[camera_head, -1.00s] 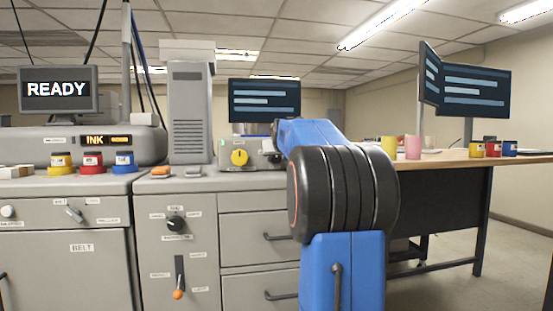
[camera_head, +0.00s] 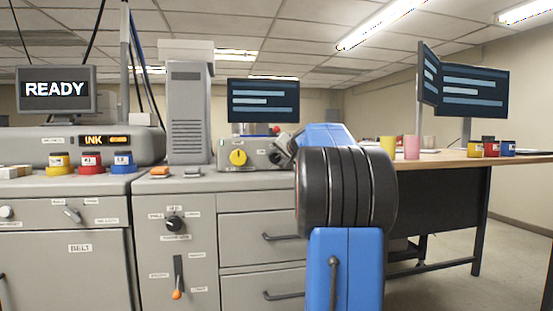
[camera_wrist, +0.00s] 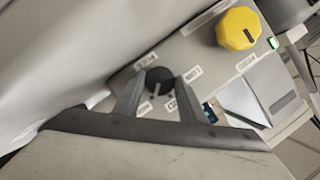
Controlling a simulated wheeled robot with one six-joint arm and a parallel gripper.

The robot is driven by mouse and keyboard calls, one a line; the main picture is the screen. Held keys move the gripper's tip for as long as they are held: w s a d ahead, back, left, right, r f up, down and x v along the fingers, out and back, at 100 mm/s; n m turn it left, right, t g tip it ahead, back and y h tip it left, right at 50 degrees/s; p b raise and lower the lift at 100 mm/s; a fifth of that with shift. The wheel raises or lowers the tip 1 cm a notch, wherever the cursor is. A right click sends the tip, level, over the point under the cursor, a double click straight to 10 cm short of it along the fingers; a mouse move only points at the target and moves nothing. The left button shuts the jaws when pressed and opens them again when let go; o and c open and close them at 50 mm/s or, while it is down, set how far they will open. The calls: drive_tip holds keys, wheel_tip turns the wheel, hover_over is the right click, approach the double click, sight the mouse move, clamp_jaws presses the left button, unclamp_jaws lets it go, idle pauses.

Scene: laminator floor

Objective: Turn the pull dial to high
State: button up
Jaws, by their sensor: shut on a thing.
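A small black dial (camera_wrist: 158,78) with several small labels around it sits on the grey box (camera_head: 225,152) that also carries a yellow knob (camera_head: 238,157). The labels are too blurred to read surely. In the wrist view my gripper (camera_wrist: 157,88) has one finger on each side of the black dial and is shut on it. The yellow knob is also in the wrist view (camera_wrist: 237,28), up and right of the dial, clear of the fingers. In the head view my gripper (camera_head: 284,150) is at the right end of the box, and my arm hides part of that area.
Another black dial (camera_head: 175,223) and an orange-tipped lever (camera_head: 177,294) are on the grey cabinet front. Ink pots (camera_head: 92,162) stand on the left counter. A monitor (camera_head: 263,100) is behind the box. A pink cup (camera_head: 411,147) is on the right table.

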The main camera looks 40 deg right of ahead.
drive_tip(key=shift+f+m, duration=0.1)
drive_tip(key=shift+m, duration=0.4)
drive_tip(key=shift+t+y, duration=0.3)
drive_tip(key=o, duration=1)
drive_tip(key=shift+o, duration=0.2)
drive_tip(key=v, duration=1.7)
drive_tip(key=shift+s, duration=0.2)
drive_tip(key=shift+a, duration=0.1)
